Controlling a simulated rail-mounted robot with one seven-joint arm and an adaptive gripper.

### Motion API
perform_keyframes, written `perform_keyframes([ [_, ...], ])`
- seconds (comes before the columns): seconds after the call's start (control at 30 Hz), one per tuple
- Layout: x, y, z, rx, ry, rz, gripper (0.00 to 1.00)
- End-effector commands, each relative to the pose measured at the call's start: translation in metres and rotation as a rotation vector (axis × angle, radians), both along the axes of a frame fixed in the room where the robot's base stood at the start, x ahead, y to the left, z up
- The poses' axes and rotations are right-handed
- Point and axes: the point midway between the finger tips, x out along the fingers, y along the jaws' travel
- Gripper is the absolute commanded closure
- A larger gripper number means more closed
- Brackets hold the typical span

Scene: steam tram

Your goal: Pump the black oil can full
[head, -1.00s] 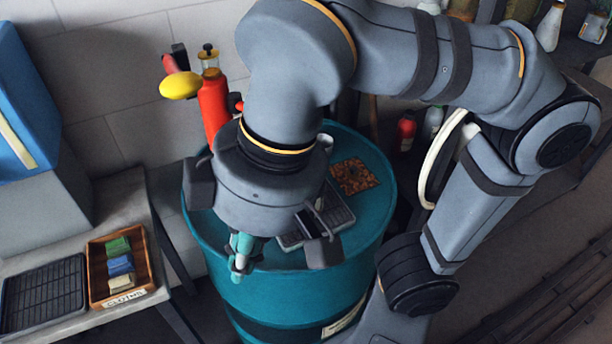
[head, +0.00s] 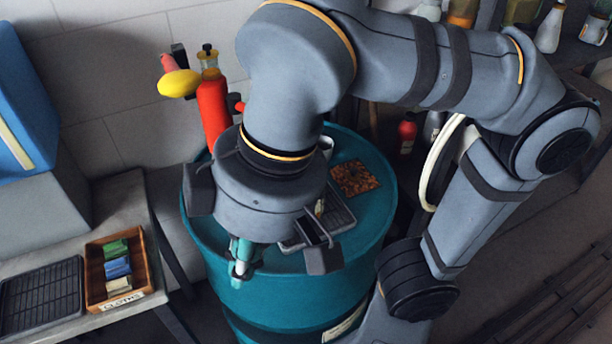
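A red pump (head: 213,110) with a clear-topped cylinder stands at the back left of the teal drum (head: 290,292). My gripper (head: 241,268) points down over the drum's front left rim, seen from above and behind. Teal and grey parts show below my wrist; I cannot tell whether they are fingers or something held, nor whether the gripper is open. A dark ridged tray (head: 342,219) lies on the drum top, partly behind my wrist. I cannot make out the black oil can.
A brown grainy patch (head: 355,178) lies on the drum top. At left, a bench holds a wooden cloth box (head: 146,274) and a black ridged tray (head: 42,296). A blue box (head: 30,110) stands behind. Bottles, including a red one (head: 407,134), stand behind my arm.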

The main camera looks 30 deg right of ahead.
Motion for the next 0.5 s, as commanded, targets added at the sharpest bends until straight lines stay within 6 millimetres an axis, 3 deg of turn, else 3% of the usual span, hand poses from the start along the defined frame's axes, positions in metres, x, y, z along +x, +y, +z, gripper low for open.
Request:
perform_keyframes([
  [0.5, 0.0000, 0.0000, -0.0101, 0.000, 0.000, 0.000, 1.00],
])
